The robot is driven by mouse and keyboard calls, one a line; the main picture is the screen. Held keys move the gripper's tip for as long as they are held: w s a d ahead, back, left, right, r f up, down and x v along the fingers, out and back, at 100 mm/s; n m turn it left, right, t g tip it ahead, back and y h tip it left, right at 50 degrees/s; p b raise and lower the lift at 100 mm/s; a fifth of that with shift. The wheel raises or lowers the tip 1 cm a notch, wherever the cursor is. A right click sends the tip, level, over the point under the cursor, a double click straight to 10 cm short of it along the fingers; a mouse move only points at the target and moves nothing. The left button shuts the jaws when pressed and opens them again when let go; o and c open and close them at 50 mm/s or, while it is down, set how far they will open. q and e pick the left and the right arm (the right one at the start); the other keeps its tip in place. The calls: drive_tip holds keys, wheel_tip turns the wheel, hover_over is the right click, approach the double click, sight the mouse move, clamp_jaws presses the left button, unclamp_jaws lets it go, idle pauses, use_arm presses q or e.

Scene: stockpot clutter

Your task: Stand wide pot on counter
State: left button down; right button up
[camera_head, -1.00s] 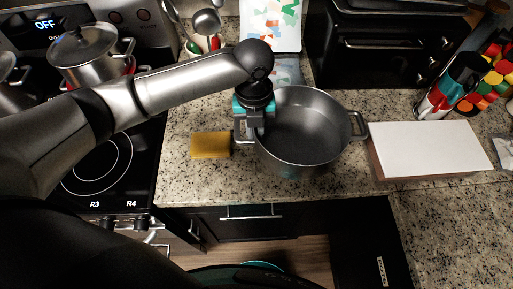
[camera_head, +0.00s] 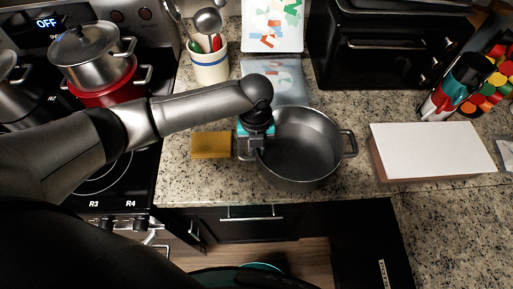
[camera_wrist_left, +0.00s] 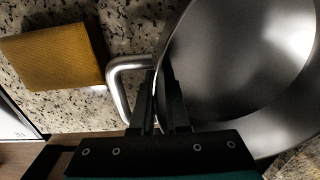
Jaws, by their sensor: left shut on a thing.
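The wide pot (camera_head: 300,158) is a grey metal pot with two side handles. It is upright, at or just above the speckled counter (camera_head: 210,185); I cannot tell whether its base touches. My left gripper (camera_head: 257,150) comes down at the pot's left side and is shut on its rim beside the left handle. In the left wrist view the fingers (camera_wrist_left: 168,88) straddle the wall of the pot (camera_wrist_left: 215,65). The pot's underside is hidden. My right gripper is out of view.
A yellow sponge (camera_head: 211,145) lies left of the pot. A white-topped box (camera_head: 432,147) stands to the right. Behind are a utensil crock (camera_head: 209,66), a clear sheet (camera_head: 275,80) and a black oven (camera_head: 385,50). The stove with a stacked pot (camera_head: 92,55) is left.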

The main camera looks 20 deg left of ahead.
use_arm(q)
drive_tip(key=c, duration=0.9)
unclamp_jaws()
wheel_tip(320, 180, up, 12)
drive_tip(key=shift+a+r+p, duration=0.1)
drive_tip(key=shift+p, duration=0.55)
